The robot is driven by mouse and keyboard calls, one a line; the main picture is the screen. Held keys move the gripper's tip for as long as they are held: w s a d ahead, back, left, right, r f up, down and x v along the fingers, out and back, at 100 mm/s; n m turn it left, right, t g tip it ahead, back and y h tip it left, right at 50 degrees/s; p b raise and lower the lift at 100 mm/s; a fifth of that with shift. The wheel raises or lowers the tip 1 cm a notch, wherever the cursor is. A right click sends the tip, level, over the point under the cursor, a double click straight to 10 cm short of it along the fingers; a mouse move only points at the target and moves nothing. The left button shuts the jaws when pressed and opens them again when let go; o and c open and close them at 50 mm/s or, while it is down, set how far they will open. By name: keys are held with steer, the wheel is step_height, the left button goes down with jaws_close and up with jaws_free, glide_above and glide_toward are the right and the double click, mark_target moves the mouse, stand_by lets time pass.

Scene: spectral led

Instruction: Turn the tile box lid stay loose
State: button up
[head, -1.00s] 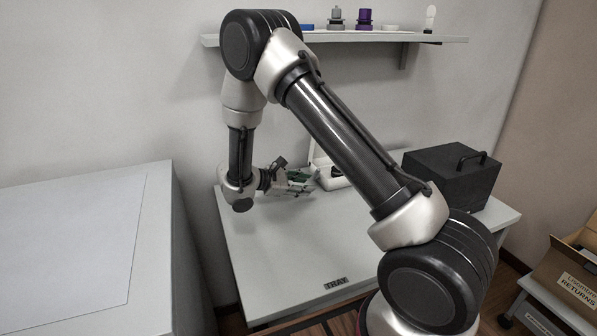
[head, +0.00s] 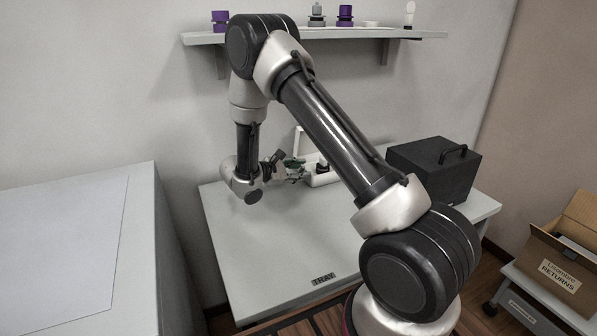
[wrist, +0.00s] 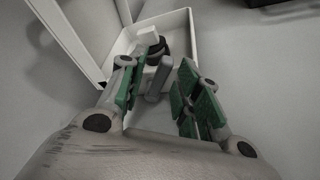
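The white tile box (wrist: 188,42) stands open on the table, its raised lid (wrist: 78,35) on the left in the wrist view. A grey post-like part (wrist: 157,80), which may be the lid stay, stands inside near a dark round part (wrist: 158,53) and a small white block (wrist: 148,37). My gripper (wrist: 163,88) is open, its green-padded fingers on either side of the grey part with gaps showing. In the head view my gripper (head: 291,170) is at the left side of the box (head: 324,179); my arm hides part of the box.
A black case with a handle (head: 433,168) stands right of the box. A shelf (head: 372,33) with small purple and grey items hangs above. The table's front (head: 265,240), by the TRAY label (head: 323,279), is clear. A returns carton (head: 560,265) is at far right.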

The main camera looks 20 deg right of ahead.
jaws_close()
steer(key=shift+r, duration=0.1)
steer(key=shift+w+r+n+g, duration=0.2)
steer(key=shift+w+n+g, duration=0.35)
steer(key=shift+n, duration=0.45)
steer(key=shift+w+r+n+g+y, duration=0.15)
steer(key=shift+w+n+g, duration=0.2)
steer(key=shift+n+g, duration=0.25)
steer(key=shift+w+f+n+g+y, duration=0.15)
steer(key=shift+w+n+g, duration=0.15)
steer(key=shift+n+g, duration=0.25)
steer(key=n+g, duration=0.1)
steer(key=w+n, duration=0.1)
steer(key=n, duration=0.1)
steer(key=shift+w+g, duration=0.3)
steer(key=shift+g, duration=0.1)
steer(key=shift+w+f+n+g, duration=0.25)
steer(key=shift+w+n+g, duration=0.3)
steer(key=shift+n, duration=0.5)
